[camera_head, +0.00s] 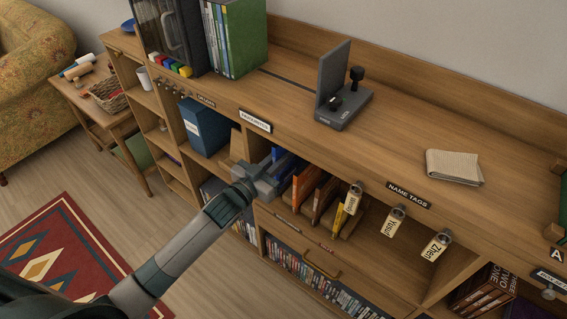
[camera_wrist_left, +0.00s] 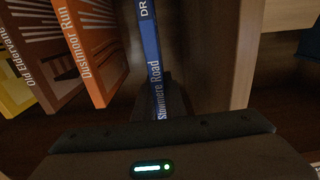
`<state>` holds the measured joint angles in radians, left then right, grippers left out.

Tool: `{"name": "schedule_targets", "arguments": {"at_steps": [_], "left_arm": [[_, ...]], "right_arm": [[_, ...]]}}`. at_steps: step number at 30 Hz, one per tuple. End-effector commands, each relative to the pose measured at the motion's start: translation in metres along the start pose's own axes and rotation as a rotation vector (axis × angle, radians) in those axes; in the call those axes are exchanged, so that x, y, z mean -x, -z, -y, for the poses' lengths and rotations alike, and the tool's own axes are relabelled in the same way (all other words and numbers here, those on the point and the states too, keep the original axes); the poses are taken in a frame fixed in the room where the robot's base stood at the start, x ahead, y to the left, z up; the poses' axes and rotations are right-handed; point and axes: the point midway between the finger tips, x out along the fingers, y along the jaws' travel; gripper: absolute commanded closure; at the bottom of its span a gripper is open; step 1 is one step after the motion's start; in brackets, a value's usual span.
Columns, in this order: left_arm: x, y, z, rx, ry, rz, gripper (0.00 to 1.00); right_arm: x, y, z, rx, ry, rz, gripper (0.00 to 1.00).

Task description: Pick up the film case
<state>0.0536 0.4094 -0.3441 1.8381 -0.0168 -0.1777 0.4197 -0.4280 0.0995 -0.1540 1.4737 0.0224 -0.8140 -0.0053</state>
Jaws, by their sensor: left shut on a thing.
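My left gripper (camera_head: 278,172) reaches into the shelf compartment below the counter and is shut on this case. In the head view only a bit of the blue case (camera_head: 278,153) shows behind the gripper. Beside it stand an orange case (camera_wrist_left: 87,50) reading "Dustmoor Run", a brown case (camera_wrist_left: 45,55) and a yellow case (camera_wrist_left: 14,92). My right gripper is in neither view.
A wooden divider (camera_wrist_left: 245,50) stands close to the right of the blue case in the wrist view. Name tags (camera_head: 396,221) hang from the counter's front edge. A dark grey bookend-like stand (camera_head: 343,105) and a folded cloth (camera_head: 453,167) lie on the counter (camera_head: 400,130).

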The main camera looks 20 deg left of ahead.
Motion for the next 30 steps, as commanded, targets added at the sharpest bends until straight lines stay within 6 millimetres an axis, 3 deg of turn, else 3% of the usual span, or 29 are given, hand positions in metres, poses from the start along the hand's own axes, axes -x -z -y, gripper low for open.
{"name": "schedule_targets", "arguments": {"at_steps": [3,9,30], "left_arm": [[0.000,0.021,0.000,-0.002,-0.001,-0.003,1.00],[0.000,0.037,0.000,0.000,-0.001,-0.002,1.00],[0.000,0.039,0.000,0.000,0.000,-0.001,1.00]], "right_arm": [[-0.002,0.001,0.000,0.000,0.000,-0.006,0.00],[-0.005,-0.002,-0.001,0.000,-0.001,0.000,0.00],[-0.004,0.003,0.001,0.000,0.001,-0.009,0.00]]}}
